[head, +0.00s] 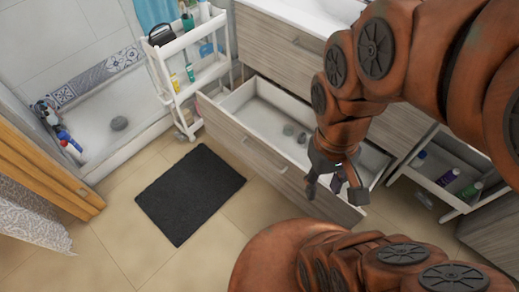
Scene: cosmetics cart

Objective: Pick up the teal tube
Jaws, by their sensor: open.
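My gripper (333,187) is open and empty, pointing down over the front of the open drawer. It is far to the right of the cart and apart from the teal tube.
A black mat (190,193) lies on clear tiled floor. A dark bag (160,35) and bottles stand on the cart's top.

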